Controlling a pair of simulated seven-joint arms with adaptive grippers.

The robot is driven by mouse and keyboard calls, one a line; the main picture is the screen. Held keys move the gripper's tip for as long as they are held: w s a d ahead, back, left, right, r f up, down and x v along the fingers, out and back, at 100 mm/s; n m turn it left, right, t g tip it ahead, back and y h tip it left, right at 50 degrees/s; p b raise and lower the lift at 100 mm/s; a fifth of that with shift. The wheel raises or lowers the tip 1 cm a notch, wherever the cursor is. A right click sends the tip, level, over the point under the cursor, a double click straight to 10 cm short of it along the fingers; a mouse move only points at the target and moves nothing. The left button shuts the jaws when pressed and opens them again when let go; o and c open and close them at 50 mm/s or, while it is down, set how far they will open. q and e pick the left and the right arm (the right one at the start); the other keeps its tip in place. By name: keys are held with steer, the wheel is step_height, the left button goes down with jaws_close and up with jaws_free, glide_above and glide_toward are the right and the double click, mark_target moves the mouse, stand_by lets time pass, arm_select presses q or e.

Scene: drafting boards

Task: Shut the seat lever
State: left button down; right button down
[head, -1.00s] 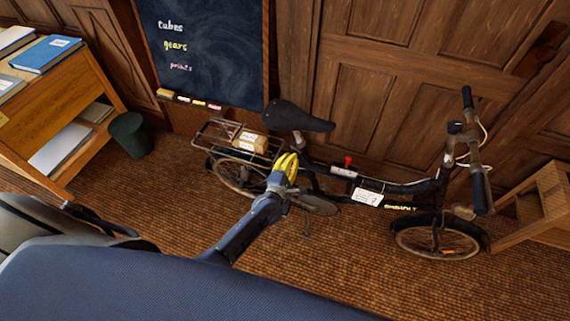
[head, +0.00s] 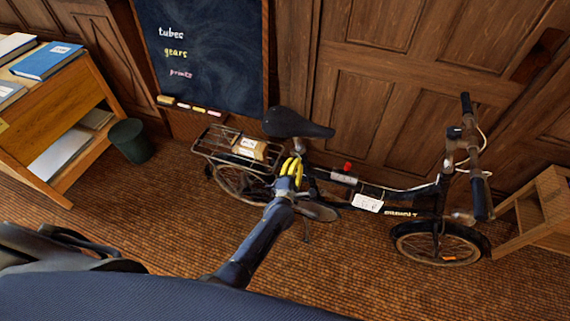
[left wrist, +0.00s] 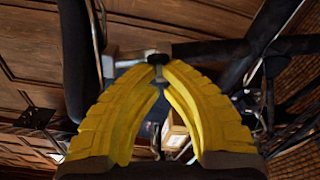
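A black folding bicycle with a dark saddle (head: 297,123) stands against the panelled wall. My left gripper (head: 292,166), with yellow fingers, is at the seat post just below the saddle. In the left wrist view the fingertips (left wrist: 160,68) are a narrow gap apart. A small black end of the seat lever (left wrist: 158,57) appears at or just beyond the tips, beside a silver piece of the clamp. I cannot tell whether the tips touch it. In the head view the lever is hidden behind the gripper. My right gripper is in neither view.
The rear rack (head: 215,150) carries a brown parcel (head: 249,148) just left of the gripper. The handlebar (head: 476,150) stands at the right. A wooden stool (head: 540,212), a dark bin (head: 131,140) and a bookshelf (head: 55,120) stand around.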

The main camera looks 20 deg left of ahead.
arm_select(q)
steer(key=shift+w+d+r, duration=0.25)
steer(key=shift+w+d, duration=0.45)
steer(key=shift+d, duration=0.25)
